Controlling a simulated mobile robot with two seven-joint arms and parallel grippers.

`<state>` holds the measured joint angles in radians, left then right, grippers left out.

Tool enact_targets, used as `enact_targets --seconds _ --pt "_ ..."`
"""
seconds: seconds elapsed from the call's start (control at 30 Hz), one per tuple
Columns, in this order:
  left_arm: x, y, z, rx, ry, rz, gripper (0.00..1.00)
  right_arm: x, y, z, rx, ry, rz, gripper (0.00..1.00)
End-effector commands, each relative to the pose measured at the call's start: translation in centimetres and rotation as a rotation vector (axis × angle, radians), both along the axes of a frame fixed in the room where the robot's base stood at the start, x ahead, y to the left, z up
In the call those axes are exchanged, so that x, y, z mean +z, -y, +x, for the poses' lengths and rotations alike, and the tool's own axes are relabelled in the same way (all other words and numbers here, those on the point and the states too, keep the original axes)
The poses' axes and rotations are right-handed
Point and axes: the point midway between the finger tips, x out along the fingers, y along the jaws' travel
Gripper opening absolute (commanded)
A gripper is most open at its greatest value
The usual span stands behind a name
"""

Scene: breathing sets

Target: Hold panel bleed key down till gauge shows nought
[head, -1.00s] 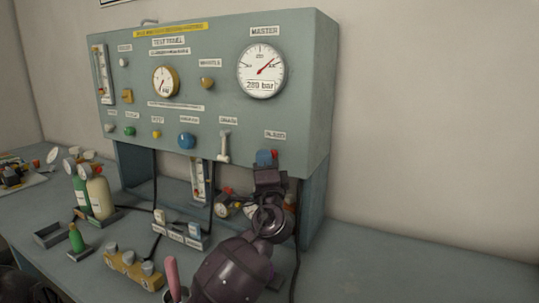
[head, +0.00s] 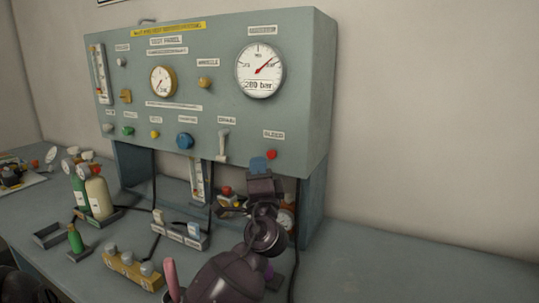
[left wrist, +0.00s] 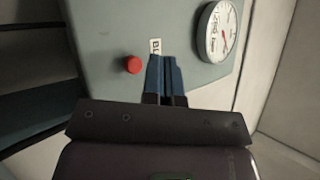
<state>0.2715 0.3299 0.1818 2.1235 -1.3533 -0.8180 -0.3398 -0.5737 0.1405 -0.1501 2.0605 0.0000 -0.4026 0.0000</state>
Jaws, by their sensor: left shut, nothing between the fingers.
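The bleed key is a red round button (head: 271,154) at the lower right of the grey-green test panel (head: 225,115), below a white label. It also shows in the left wrist view (left wrist: 133,64), left of the fingertips. The master gauge (head: 260,70) at the upper right has a red needle pointing up and right, and its readout looks like 280 bar. My left gripper (head: 259,164) is shut and empty, its blue fingertips just below and left of the button, apart from it in the wrist view. My right gripper is not in view.
A smaller yellow-rimmed gauge (head: 163,81), a blue knob (head: 185,141) and a white lever (head: 223,144) are on the panel. Green and cream cylinders (head: 99,197) and a yellow block (head: 133,268) stand on the bench at left. The bench right of the panel is clear.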

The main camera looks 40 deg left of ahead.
Motion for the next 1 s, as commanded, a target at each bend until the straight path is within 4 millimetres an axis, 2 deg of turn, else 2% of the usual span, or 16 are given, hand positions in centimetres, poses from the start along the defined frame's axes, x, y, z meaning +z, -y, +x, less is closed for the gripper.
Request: enact_targets --seconds 0.3,0.87,1.0 --pt "0.1 0.6 -1.9 0.000 0.000 0.000 0.00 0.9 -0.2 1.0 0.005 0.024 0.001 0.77" --pt "0.1 0.6 -1.9 0.001 0.000 0.001 0.00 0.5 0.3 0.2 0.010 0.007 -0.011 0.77" --pt "1.7 0.6 -2.3 0.000 0.018 0.001 0.00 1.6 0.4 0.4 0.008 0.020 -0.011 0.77"
